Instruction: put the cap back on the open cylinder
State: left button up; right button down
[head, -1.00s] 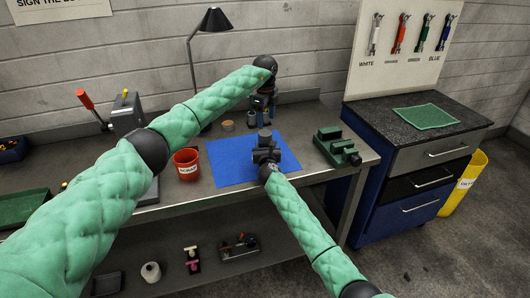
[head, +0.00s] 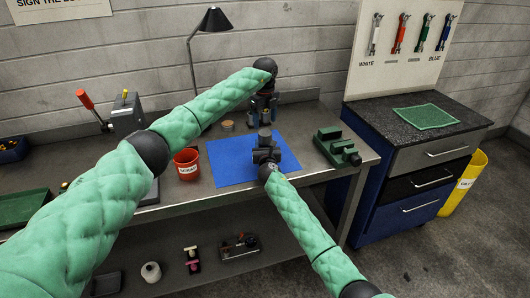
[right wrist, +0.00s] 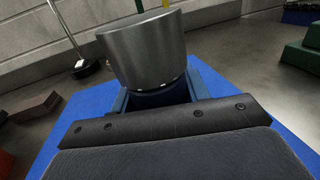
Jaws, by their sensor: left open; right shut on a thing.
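A grey metal cylinder-shaped piece (right wrist: 145,50) stands between the blue jaws of my right gripper (right wrist: 158,100) in the right wrist view. In the head view my right gripper (head: 265,155) is over the blue mat (head: 225,160), shut on this piece, which shows as a small dark shape (head: 265,134). My left gripper (head: 262,112) is open, behind the mat and beyond the right gripper, and looks empty.
A red scrap cup (head: 187,165) stands left of the mat, and a small tan disc (head: 227,126) lies behind it. A green block fixture (head: 337,147) is at the right bench end. A black lamp (head: 212,22) stands at the back.

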aim_at(265, 132)
pick_arm(q)
notch_tip(265, 132, down, 7)
jog(key=shift+f, duration=0.15)
jog(key=shift+c, duration=0.2)
jog(key=c, duration=0.9)
jog(key=m, duration=0.4)
jog(key=shift+m, duration=0.4)
jog(key=shift+c, duration=0.3)
jog(key=m, duration=0.9)
jog(key=shift+m, duration=0.4)
jog(key=m, duration=0.4)
jog(key=o, duration=1.2)
jog(key=shift+c, duration=0.2)
